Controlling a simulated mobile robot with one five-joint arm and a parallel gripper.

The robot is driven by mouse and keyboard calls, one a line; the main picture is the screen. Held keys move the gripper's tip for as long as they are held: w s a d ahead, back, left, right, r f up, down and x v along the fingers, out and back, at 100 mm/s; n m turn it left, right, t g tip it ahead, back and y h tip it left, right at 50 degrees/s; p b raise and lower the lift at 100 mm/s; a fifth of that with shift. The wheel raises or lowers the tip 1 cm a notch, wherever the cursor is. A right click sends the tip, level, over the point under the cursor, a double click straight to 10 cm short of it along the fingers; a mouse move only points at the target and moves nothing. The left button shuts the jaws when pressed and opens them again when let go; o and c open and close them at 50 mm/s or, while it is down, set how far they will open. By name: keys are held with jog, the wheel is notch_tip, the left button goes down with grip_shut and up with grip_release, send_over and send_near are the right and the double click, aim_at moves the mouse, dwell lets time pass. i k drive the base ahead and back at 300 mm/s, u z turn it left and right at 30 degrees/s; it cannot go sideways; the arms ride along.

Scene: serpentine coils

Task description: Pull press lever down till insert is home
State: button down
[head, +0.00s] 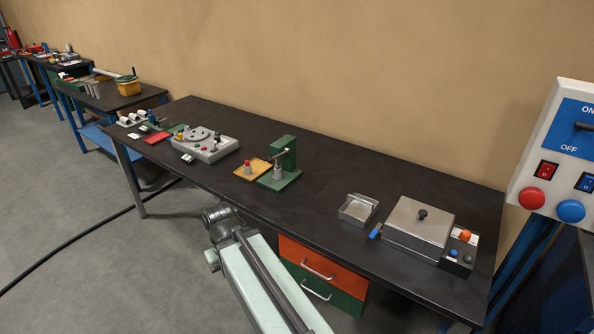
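The green press (286,160) stands upright on the dark workbench, near the middle of the picture. A small grey metal cylindrical part (278,171) is under its head, on the green base. The press lever is too small to make out clearly; a dark bit shows at the press head. I cannot tell the insert apart or see how deep it sits. My arm rises from the bottom of the picture to a grey joint in front of the bench, apart from the press. My gripper cannot be seen.
A yellow tray (252,174) with a red-topped piece sits just left of the press. A grey machine (208,146) is further left. An open metal box (358,208) and a lidded metal box (418,229) stand right. Bench between press and open box is clear.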

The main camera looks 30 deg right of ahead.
aim_at(270, 160)
jog(key=k, duration=0.7)
jog(key=z, duration=0.7)
jog(key=i, duration=1.8)
jog(key=u, duration=1.55)
